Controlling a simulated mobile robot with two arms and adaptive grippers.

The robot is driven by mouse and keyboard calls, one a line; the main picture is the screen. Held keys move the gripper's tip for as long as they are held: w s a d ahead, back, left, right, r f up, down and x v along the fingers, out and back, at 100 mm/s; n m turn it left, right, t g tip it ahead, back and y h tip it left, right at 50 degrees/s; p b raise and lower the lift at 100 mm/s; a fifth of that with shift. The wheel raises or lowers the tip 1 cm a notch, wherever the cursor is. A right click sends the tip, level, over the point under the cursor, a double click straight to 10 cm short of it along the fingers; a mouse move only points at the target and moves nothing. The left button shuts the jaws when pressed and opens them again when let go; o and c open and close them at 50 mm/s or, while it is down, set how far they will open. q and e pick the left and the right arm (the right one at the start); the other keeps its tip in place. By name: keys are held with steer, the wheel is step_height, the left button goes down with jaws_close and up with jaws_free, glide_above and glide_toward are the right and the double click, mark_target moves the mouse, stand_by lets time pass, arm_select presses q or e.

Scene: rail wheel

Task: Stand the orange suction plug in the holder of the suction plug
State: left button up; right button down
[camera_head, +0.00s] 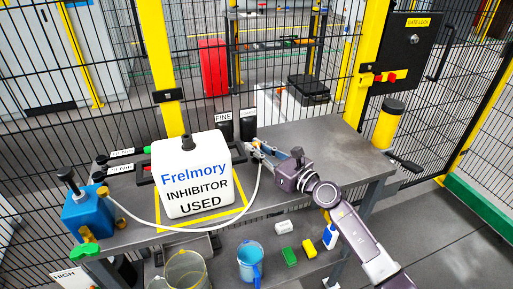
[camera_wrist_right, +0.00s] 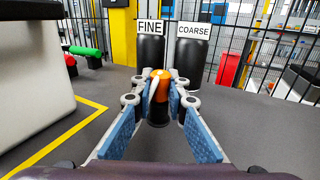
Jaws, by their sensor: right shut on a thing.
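The orange suction plug (camera_wrist_right: 161,77) is between the fingertips of my right gripper (camera_wrist_right: 160,86), which is shut on it, in the right wrist view. A black cylinder (camera_wrist_right: 158,112) shows directly below the orange part; I cannot tell whether it is the plug's lower part or its holder. In the head view my right gripper (camera_head: 256,148) is above the back of the grey table, right of the white jug (camera_head: 192,177). A white hose (camera_head: 225,228) loops from the blue pump unit (camera_head: 88,212) towards this gripper. My left gripper is not in view.
Black containers labelled FINE (camera_wrist_right: 150,60) and COARSE (camera_wrist_right: 187,65) stand just beyond the gripper. The jug stands on a yellow-outlined area of the table (camera_head: 330,150). The table's right part is clear. A mesh fence runs behind. Buckets, including a blue one (camera_head: 249,262), are below.

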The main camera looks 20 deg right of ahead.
steer(key=c, duration=1.8)
jaws_free()
steer(key=shift+v, duration=3.8)
